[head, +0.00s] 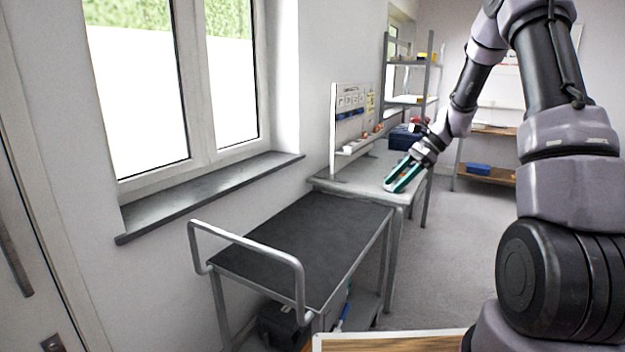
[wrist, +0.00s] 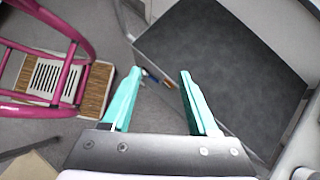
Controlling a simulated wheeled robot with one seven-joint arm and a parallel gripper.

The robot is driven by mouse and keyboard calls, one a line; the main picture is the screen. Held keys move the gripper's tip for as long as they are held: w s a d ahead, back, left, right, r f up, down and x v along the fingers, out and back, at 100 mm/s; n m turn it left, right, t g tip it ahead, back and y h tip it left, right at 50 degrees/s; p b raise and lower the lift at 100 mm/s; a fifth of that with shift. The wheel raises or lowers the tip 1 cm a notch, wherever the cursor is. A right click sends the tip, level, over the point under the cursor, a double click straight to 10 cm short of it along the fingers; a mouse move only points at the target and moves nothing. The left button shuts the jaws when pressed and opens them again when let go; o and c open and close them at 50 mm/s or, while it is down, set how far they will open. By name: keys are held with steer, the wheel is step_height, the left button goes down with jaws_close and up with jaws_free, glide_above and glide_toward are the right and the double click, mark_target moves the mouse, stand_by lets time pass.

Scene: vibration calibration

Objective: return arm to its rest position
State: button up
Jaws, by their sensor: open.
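My gripper (head: 397,183) has teal fingers. In the head view it appears in front of the grey workbench (head: 352,188), with my arm reaching in from the right. In the wrist view my gripper (wrist: 158,92) is open, with nothing between its two fingers. The floor and part of a dark-topped cart (wrist: 225,50) show beyond the fingertips. I cannot tell the exact gap between the gripper and the bench.
A cart (head: 305,240) with a bare dark top and a grey handle stands by the window. A pegboard and shelf rack stand behind the bench. A blue bin (head: 478,168) sits on a far shelf. A magenta tubular frame (wrist: 75,65) shows in the wrist view. Open floor (head: 455,240) lies right of the bench.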

steer(key=s+r+n+t+h, duration=0.25)
steer(key=s+r+n, duration=0.35)
steer(key=s+r, duration=0.7)
steer(key=s+r+n+t+h, duration=0.4)
steer(key=s+r, duration=0.5)
steer(key=s, duration=0.5)
steer(key=shift+s+d+n+t, duration=0.25)
steer(key=shift+d+n+t, duration=0.3)
steer(key=shift+n, duration=0.65)
